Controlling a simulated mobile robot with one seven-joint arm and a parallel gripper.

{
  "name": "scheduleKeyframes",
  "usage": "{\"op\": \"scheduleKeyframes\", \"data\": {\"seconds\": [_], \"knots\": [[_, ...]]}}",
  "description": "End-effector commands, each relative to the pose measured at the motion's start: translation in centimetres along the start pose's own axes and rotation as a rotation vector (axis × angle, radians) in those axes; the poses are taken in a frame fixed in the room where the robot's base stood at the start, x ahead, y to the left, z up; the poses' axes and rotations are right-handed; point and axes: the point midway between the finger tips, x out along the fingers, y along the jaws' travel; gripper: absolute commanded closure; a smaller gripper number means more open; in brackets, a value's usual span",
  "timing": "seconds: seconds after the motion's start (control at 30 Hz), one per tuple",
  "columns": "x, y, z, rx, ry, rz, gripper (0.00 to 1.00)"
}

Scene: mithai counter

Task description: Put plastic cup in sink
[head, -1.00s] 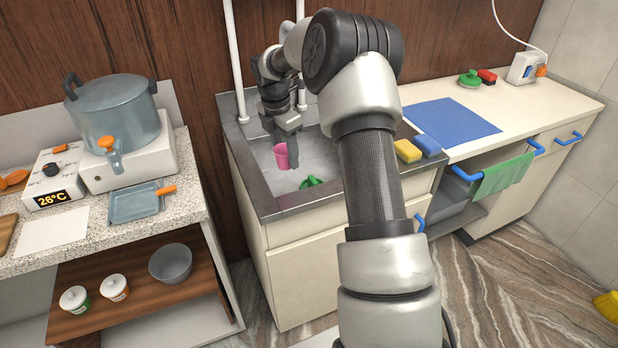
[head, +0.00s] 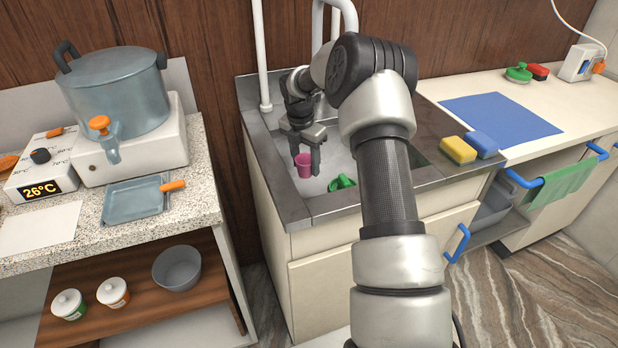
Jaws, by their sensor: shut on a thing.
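The pink plastic cup (head: 304,168) is upright inside the sink basin (head: 272,170), near its left side. My gripper (head: 305,158) points down into the sink and is shut on the cup, with its fingers at the cup's upper part. I cannot tell whether the cup's base touches the sink floor. My forearm hides the right part of the basin.
A green item (head: 342,182) lies in the sink, just right of the cup. Yellow (head: 458,150) and blue (head: 483,144) sponges sit on the sink's right rim. A counter with a large pot (head: 115,90) stands to the left.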

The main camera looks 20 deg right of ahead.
Motion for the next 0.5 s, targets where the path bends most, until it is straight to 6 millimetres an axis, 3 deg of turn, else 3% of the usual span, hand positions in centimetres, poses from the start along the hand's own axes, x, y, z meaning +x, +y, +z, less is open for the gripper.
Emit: {"op": "scheduleKeyframes", "data": {"seconds": [0.27, 0.5], "knots": [[4.2, 0.0, -0.6, 0.000, 0.000, -0.001, 0.76], [4.5, 0.0, -0.5, 0.000, -0.001, 0.000, 0.76]]}}
